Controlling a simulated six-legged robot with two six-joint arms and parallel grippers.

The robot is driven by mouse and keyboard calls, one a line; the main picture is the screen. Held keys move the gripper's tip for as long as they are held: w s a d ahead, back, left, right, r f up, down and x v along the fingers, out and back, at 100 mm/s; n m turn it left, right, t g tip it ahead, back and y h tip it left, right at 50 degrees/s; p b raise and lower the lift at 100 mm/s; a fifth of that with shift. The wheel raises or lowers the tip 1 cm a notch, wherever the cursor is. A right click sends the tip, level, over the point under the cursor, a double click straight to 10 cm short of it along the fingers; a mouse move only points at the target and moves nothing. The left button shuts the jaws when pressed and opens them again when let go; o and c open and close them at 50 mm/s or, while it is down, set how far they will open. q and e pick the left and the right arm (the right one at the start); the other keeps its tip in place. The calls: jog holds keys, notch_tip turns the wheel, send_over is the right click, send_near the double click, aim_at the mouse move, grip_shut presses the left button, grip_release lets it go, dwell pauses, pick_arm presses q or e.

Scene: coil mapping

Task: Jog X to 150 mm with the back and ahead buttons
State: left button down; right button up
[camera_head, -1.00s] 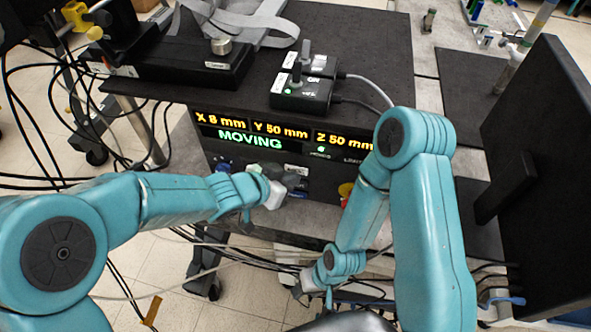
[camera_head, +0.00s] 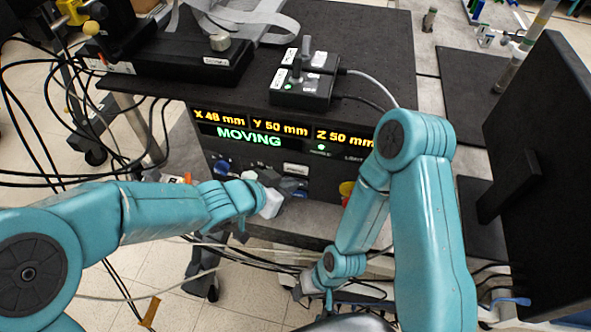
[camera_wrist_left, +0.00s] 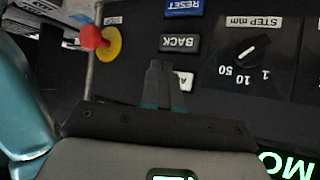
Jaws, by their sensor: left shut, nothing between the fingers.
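The display on the front panel reads X 48 mm (camera_head: 219,117), Y 50 mm, Z 50 mm, with MOVING (camera_head: 241,135) lit green below. My left gripper (camera_head: 292,187) is shut and empty at the panel. In the left wrist view, where labels appear upside down, its closed fingertips (camera_wrist_left: 158,68) overlap the white button (camera_wrist_left: 186,82), whose label is partly hidden and shows an A. The black BACK button (camera_wrist_left: 179,43) is beside the tips. I cannot tell whether they touch the white button. My right gripper (camera_head: 309,284) is low, near cables; its jaws are unclear.
A blue RESET button (camera_wrist_left: 184,8) and a STEP mm knob (camera_wrist_left: 246,50) marked 1, 10 and 50 are near the BACK button. A red stop button on a yellow base (camera_wrist_left: 95,38) is at the left. A black switch box (camera_head: 302,92) sits on top.

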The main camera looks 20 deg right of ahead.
pick_arm(q)
jog(key=s+a+b, duration=0.1)
jog(key=s+a, duration=0.1)
jog(key=s, duration=0.1)
jog(key=shift+s+a+b, duration=0.2)
jog(key=shift+s+b, duration=0.1)
jog(key=shift+b, duration=0.05)
jog(key=shift+f, duration=0.1)
dwell(0.5)
jog(key=a+f+n+y, duration=0.3)
jog(key=a+f+n, duration=0.4)
jog(key=a+f, duration=0.8)
jog(key=s+a+f+n+g+y, duration=0.1)
jog(key=s+a+f+n+g, duration=0.1)
jog(key=s+a+f+n, duration=0.2)
jog(key=s+a+f+n+g+y, duration=0.1)
jog(key=s+a+f+n+g, duration=0.1)
jog(key=s+f, duration=0.5)
jog(key=s+a+n, duration=0.1)
jog(key=s, duration=0.1)
jog(key=shift+s+a+f+n+y, duration=0.15)
jog(key=shift+s+a+n+y, duration=0.15)
jog(key=shift+a+n+y, duration=0.1)
